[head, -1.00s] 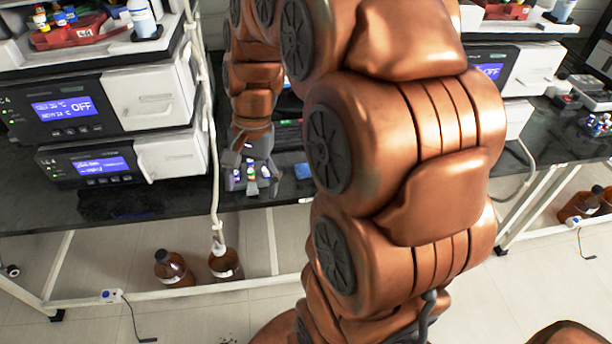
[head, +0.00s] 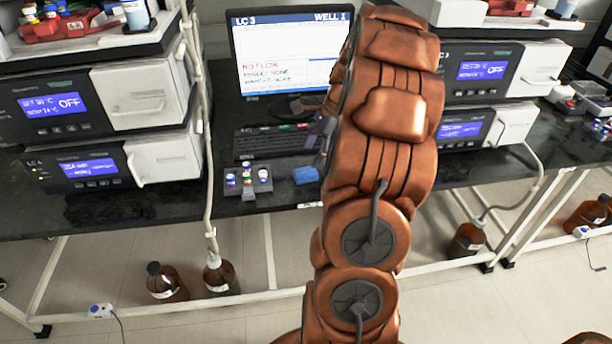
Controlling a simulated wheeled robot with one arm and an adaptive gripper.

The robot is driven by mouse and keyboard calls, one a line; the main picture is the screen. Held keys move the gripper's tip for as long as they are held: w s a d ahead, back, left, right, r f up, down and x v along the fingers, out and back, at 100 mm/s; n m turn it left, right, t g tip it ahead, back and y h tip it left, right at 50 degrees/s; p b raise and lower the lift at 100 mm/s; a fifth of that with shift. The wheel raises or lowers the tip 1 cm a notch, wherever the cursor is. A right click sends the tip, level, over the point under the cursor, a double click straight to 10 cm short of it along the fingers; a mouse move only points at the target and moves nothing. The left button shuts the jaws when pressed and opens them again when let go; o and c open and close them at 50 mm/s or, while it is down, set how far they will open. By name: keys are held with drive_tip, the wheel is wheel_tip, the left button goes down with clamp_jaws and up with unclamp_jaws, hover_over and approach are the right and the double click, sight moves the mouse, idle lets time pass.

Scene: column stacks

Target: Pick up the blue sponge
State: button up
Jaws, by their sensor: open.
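The blue sponge (head: 305,174) lies on the dark bench top near its front edge, below the monitor.
A small grey rack (head: 248,183) with several capped vials stands left of the sponge. A keyboard (head: 272,142) and a monitor (head: 285,55) are behind. Instrument stacks (head: 95,110) flank the space, and a pale hose (head: 208,150) hangs at left. Brown bottles (head: 166,284) stand below.

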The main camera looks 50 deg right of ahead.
sight(306, 172)
drive_tip(key=shift+w+a+f, duration=0.1)
drive_tip(key=shift+a+f, duration=0.15)
drive_tip(key=shift+f, duration=0.4)
drive_tip(key=shift+w+a+f, duration=0.1)
drive_tip(key=shift+w+f, duration=0.1)
drive_tip(key=shift+f, duration=0.65)
drive_tip(key=shift+w+a+f, duration=0.1)
drive_tip(key=shift+w+f, duration=0.15)
drive_tip(key=shift+f, duration=0.55)
drive_tip(key=shift+w+a+f, duration=0.1)
drive_tip(key=shift+w+f, duration=0.1)
drive_tip(key=shift+f, duration=0.65)
drive_tip(key=c, duration=0.9)
